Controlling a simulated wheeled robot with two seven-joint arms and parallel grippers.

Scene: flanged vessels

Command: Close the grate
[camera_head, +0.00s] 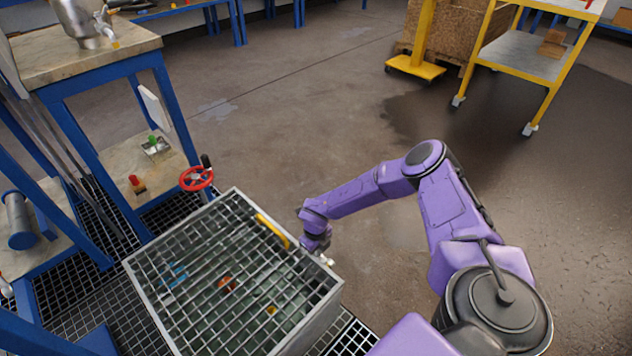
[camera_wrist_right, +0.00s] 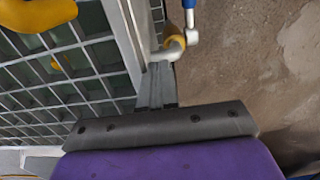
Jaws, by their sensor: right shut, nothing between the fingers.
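The grate (camera_head: 215,265) is a grey metal lattice lying over the top of a square metal box (camera_head: 317,318) at the lower middle of the head view. It looks flat on the box. A yellow handle (camera_head: 272,230) is on its upper right part; it also shows in the right wrist view (camera_wrist_right: 38,12). My right gripper (camera_head: 326,260) is at the box's right edge, its fingers shut and empty. In the right wrist view the fingers (camera_wrist_right: 157,85) are beside the box rim, close to a white and yellow fitting (camera_wrist_right: 174,46). My left gripper is not in view.
A red handwheel (camera_head: 196,178) stands at the box's far corner. Blue workbenches (camera_head: 95,50) line the left. A yellow cart (camera_head: 522,55) stands at the back right. Through the grate, small coloured items show in the box. The floor right of the box is open.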

